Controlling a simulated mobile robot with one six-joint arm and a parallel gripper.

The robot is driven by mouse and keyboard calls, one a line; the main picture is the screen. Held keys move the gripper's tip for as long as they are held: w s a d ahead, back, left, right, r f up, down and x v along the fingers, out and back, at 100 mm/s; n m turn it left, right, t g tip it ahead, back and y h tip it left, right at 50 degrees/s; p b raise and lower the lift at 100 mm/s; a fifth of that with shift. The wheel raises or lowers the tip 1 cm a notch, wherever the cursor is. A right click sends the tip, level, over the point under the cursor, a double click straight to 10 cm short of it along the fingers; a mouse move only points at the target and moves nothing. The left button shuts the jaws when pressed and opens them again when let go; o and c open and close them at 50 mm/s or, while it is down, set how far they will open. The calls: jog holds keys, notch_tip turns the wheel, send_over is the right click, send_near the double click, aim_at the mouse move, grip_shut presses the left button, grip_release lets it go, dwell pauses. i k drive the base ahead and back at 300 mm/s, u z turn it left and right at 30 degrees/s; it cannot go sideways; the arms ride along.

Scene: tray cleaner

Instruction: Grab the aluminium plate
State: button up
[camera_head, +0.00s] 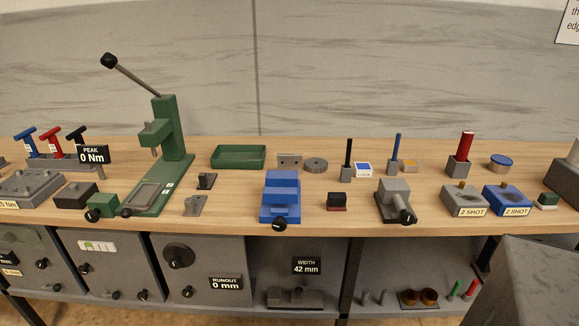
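A small flat grey metal plate (290,161) with two dark holes is at the back of the wooden bench, just right of a green tray (238,157). It looks like the aluminium plate, though no label confirms it. A round grey disc (316,165) lies close to its right side. Nothing covers the plate. My gripper is not in this view.
A green lever press (168,140) stands left of the tray. A blue vise-like block (281,196) is in front of the plate. A grey clamp (394,198) and two blocks labelled "2 SHOT" stand further right. Bare wood (335,184) shows in front of the disc.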

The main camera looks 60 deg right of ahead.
aim_at(285, 160)
jog(key=z, duration=0.1)
jog(key=i, duration=1)
jog(key=u, duration=0.05)
